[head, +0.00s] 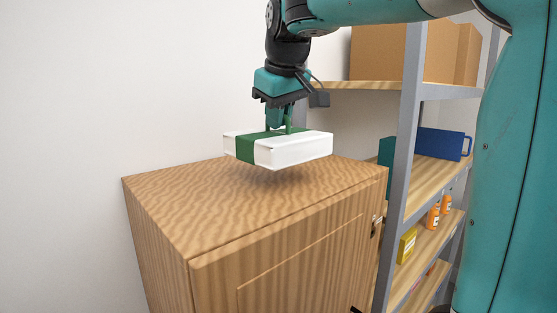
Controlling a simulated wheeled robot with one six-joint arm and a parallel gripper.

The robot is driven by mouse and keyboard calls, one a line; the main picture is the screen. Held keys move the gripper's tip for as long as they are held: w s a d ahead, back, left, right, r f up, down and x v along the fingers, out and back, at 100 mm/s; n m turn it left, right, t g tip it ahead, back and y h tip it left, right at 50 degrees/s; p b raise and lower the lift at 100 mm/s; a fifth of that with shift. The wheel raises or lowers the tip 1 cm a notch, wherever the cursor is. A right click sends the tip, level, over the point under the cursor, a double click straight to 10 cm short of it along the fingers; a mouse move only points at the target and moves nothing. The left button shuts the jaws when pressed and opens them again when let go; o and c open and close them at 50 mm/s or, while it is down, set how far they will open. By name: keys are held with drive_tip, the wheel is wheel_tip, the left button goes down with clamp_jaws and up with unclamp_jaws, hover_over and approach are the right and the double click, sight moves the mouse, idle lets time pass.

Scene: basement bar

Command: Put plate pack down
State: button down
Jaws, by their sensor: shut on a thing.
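The plate pack (302,149) is a flat white box with a green band around its left part. My gripper (279,129) is above it, fingers pointing down, and is shut on the pack at its top. The pack hangs roughly level over the top of a wooden cabinet (185,200), with a soft shadow beneath it. A small gap seems to lie between the pack and the cabinet top. The fingertips are partly hidden by the pack.
The cabinet top is otherwise bare. A metal-framed shelf (402,150) stands close on the right, with a cardboard box (388,54), a blue bin (440,144), orange bottles (433,216) and a yellow box (406,246). A white wall (130,80) is behind.

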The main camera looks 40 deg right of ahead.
sight(280, 134)
wheel_tip(280, 134, down, 5)
drive_tip(key=b, duration=0.4)
drive_tip(key=shift+f, duration=0.1)
drive_tip(key=c, duration=1.6)
unclamp_jaws()
drive_tip(key=o, duration=0.4)
drive_tip(key=p+v, duration=0.4)
drive_tip(key=v, duration=0.7)
drive_tip(key=shift+r, duration=0.25)
drive_tip(key=shift+s+r, duration=0.25)
drive_tip(key=shift+r, duration=0.1)
